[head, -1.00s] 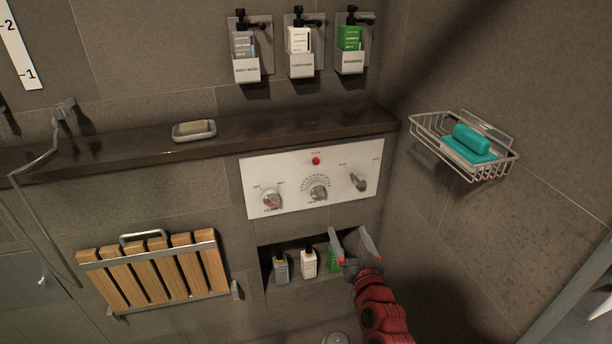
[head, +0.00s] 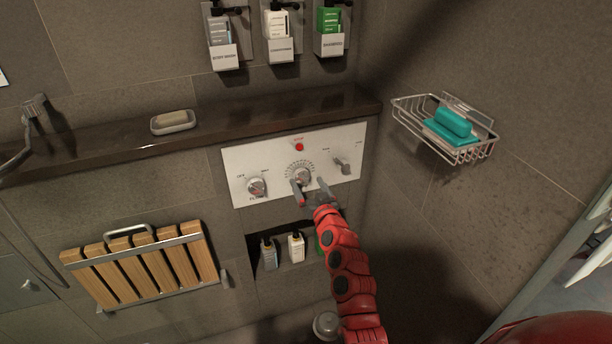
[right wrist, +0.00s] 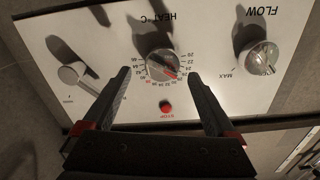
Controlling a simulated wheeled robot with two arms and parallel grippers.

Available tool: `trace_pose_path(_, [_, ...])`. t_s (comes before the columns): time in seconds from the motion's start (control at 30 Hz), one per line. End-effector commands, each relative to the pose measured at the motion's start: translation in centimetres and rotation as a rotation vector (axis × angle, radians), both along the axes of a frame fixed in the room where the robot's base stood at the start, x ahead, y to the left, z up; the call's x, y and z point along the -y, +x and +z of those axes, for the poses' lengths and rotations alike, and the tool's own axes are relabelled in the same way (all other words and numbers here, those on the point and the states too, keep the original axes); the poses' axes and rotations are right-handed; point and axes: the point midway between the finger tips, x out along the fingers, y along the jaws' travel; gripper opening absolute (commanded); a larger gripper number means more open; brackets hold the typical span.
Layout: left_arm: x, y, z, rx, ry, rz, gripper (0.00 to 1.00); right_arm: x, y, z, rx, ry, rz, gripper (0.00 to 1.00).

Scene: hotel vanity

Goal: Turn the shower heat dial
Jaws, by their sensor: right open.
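The white control panel (head: 240,182) is on the wall under the dark ledge. Its middle dial, the heat dial (head: 302,175), is a round metal knob inside a ring of numbers; it also shows in the right wrist view (right wrist: 160,65), labelled HEAT °C, with a red mark. My right gripper (head: 311,186) is open in front of the panel. In the right wrist view its fingertips (right wrist: 159,75) stand on either side of the heat dial, apart from it; how far they are from the panel is hard to tell. My left gripper is not in view.
The flow knob (head: 257,187) is left of the heat dial, a lever (head: 342,166) right, and a red stop button (head: 299,147) above. Below is a niche with bottles (head: 296,247). A wire basket (head: 470,155) hangs on the right wall. A folded wooden seat (head: 140,265) is lower left.

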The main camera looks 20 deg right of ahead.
Motion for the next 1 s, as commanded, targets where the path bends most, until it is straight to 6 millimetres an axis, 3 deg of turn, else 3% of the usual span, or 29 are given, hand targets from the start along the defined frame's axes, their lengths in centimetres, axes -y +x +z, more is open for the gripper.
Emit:
trace_pose_path(0.23, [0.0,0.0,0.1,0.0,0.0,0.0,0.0,0.0,2.6,0.3,0.004,-0.002,-0.003,0.91])
trace_pose_path(0.63, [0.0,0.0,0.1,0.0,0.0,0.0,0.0,-0.1,3.1,0.1,0.0,0.0,-0.003,0.89])
trace_pose_path(1.0, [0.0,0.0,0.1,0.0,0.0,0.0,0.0,0.0,3.1,0.1,0.001,-0.001,-0.005,0.23])
